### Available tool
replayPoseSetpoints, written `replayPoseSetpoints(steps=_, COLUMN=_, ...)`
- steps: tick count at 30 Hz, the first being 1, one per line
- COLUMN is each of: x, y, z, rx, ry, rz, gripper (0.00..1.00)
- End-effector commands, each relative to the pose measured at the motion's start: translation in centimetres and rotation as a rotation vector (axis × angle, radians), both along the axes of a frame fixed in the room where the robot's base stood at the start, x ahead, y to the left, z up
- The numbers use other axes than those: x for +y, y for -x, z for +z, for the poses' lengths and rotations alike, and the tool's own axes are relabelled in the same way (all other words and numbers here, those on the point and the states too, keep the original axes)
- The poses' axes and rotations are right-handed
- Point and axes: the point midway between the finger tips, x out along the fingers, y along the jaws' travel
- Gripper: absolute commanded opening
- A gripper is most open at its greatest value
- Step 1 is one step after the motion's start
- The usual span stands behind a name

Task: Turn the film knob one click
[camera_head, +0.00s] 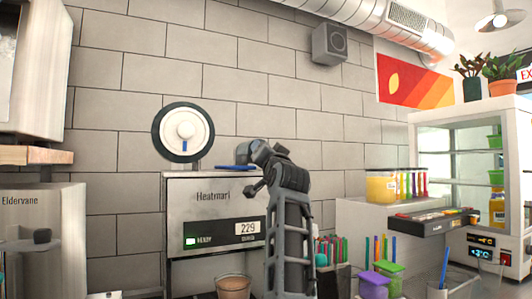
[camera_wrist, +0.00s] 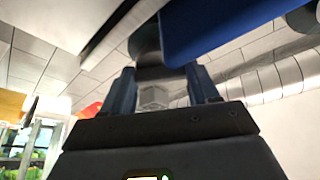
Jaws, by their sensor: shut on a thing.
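The cup sealer (camera_head: 215,220) is a pale metal cabinet against the tiled wall, with a lit display reading 229 and a green READY light. My gripper (camera_wrist: 163,72) is at the sealer's upper right in the head view, where my arm hides part of that corner. In the wrist view its two dark blue fingers stand either side of a dark grey round piece, which seems to be the film knob (camera_wrist: 160,73), and are shut on it. A blue panel (camera_wrist: 225,28) of the machine lies just above the fingers. The knob cannot be made out in the head view.
A round dark-rimmed disc (camera_head: 184,132) with a white hub stands above the sealer. A brown cup (camera_head: 233,287) is at its foot. Right of my arm are straws, lidded tubs (camera_head: 374,285) and a glass display case (camera_head: 468,170).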

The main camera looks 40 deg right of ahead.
Motion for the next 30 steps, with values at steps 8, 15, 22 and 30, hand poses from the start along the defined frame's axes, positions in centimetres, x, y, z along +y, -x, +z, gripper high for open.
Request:
replayPoseSetpoints(steps=8, x=0.0, y=-0.1, z=-0.2, rx=0.004, ry=-0.002, rz=0.000, gripper=0.29)
replayPoseSetpoints(steps=15, x=0.0, y=0.0, z=-0.1, rx=0.002, ry=0.000, rz=0.000, gripper=0.79)
replayPoseSetpoints(steps=22, x=0.0, y=0.0, z=0.0, rx=0.001, ry=0.001, rz=0.000, gripper=0.85)
replayPoseSetpoints(steps=30, x=0.8, y=1.5, z=-0.8, rx=0.000, ry=0.001, rz=0.000, gripper=0.85)
